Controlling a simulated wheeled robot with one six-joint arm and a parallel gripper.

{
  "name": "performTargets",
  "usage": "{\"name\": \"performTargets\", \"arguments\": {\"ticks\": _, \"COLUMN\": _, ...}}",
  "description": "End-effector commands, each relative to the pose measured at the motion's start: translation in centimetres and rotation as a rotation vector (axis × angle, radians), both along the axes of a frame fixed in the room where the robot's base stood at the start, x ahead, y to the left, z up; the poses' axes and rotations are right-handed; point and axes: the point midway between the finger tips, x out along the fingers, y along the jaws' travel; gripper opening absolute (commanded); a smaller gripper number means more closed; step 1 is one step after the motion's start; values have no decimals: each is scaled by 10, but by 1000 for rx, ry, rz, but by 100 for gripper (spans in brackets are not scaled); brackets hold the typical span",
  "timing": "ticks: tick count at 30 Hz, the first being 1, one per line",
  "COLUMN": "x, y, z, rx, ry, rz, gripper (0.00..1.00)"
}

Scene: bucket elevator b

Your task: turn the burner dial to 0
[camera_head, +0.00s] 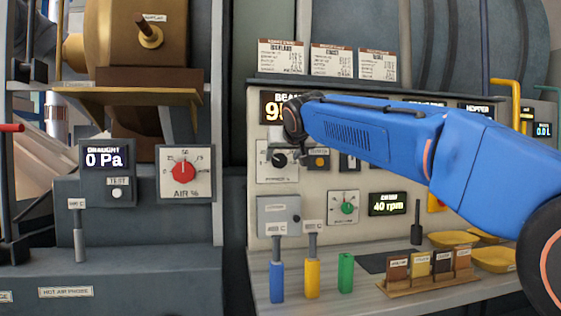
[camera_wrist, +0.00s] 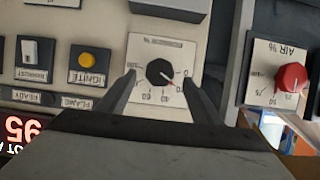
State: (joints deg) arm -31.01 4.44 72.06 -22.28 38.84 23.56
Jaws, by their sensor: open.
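The burner dial (camera_wrist: 159,72) is a black round knob on a white plate with a percent scale, upside down in the wrist view. Its white pointer mark looks to be near the 0 end of the scale, but the exact reading is too small to tell. In the head view the dial (camera_head: 278,160) shows partly beside the end of my arm. My gripper (camera_wrist: 159,80) is open, with one finger on each side of the dial. Gaps show between the fingers and the knob. In the head view my fingers are hard to make out.
The yellow ignite button (camera_wrist: 88,60) and a white rocker switch (camera_wrist: 30,50) lie left of the dial in the wrist view. The red air dial (camera_wrist: 290,78) lies to the right. Below the panel, a shelf (camera_head: 345,300) bears coloured handles and yellow bowls.

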Motion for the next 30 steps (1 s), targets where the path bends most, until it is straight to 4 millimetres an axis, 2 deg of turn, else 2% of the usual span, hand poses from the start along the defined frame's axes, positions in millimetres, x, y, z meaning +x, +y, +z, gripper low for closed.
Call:
{"name": "performTargets", "arguments": {"ticks": 3, "x": 18, "y": 4, "z": -9, "rx": -2, "ry": 1, "rz": -1, "gripper": 60}}
{"name": "performTargets", "arguments": {"ticks": 9, "x": 37, "y": 10, "z": -16, "rx": -1, "ry": 0, "rz": -1, "gripper": 60}}
{"name": "performTargets", "arguments": {"ticks": 22, "x": 43, "y": 12, "z": -19, "rx": -1, "ry": 0, "rz": 0, "gripper": 60}}
{"name": "performTargets", "arguments": {"ticks": 27, "x": 43, "y": 12, "z": -19, "rx": -1, "ry": 0, "rz": 0, "gripper": 19}}
{"name": "performTargets", "arguments": {"ticks": 30, "x": 43, "y": 12, "z": -19, "rx": -1, "ry": 0, "rz": 0, "gripper": 19}}
